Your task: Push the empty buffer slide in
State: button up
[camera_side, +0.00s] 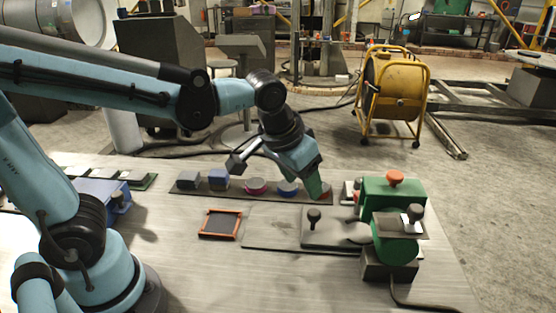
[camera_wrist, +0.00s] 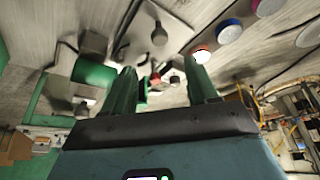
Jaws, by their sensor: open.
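A grey slide plate (camera_side: 338,233) with an upright black knob (camera_side: 314,214) lies on a darker flat base, left of the green machine (camera_side: 392,195). Its top is bare apart from the knob. The knob also shows near the top of the wrist view (camera_wrist: 159,36). A second plate with a dark knob (camera_side: 415,211) sits at the machine's front; I cannot tell which plate is the buffer slide. My gripper (camera_side: 320,193) points down above the right end of the row of parts, behind the black knob and apart from it. In the wrist view its green fingers (camera_wrist: 162,90) are spread and empty.
A dark strip (camera_side: 205,189) carries several blocks and discs, including a blue disc (camera_side: 288,187) and a magenta disc (camera_side: 255,187). An orange-framed tray (camera_side: 220,224) lies left of the slide base. An orange knob (camera_side: 395,177) tops the machine. The front tabletop is clear.

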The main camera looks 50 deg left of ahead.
aim_at(314, 211)
jog(key=shift+x, duration=5.2)
jog(key=shift+s, duration=0.1)
grip_shut()
